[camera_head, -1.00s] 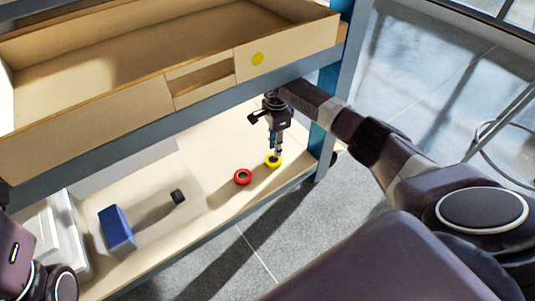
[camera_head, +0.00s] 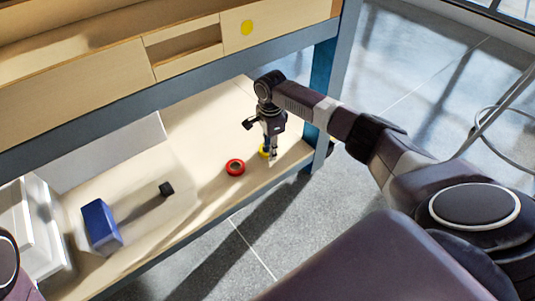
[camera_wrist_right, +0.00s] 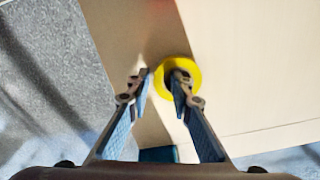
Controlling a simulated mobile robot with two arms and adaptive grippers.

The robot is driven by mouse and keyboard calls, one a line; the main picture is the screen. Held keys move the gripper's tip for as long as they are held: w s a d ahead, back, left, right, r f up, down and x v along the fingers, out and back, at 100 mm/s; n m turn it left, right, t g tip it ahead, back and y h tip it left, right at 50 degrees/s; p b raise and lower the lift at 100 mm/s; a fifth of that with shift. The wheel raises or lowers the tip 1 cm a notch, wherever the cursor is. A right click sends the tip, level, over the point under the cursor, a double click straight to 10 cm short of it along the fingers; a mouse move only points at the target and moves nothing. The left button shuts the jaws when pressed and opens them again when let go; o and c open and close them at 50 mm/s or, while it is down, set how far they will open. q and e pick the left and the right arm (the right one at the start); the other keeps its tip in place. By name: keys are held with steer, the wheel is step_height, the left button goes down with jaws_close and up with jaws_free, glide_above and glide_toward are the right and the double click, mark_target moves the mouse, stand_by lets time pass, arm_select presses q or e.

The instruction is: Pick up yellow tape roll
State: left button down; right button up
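The yellow tape roll (camera_head: 264,152) lies on the lower shelf near its right front corner, partly hidden by my right gripper (camera_head: 271,157). In the right wrist view the roll (camera_wrist_right: 194,72) is a yellow ring around a dark hole. My right gripper (camera_wrist_right: 161,75) points down at it, with its fingers apart. One fingertip is over or in the hole, and the other is just outside the ring's left side. I cannot tell whether either finger touches the roll. My left gripper is not in view.
A red tape roll (camera_head: 235,167) lies close to the left of the yellow one. A small black block (camera_head: 166,189) and a blue box (camera_head: 101,226) are farther left. The upper drawer unit (camera_head: 105,75) overhangs the shelf, and a blue-grey post (camera_head: 322,92) stands at the right.

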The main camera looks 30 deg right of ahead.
jaws_close()
steer(key=shift+r, duration=0.1)
stand_by(0.3)
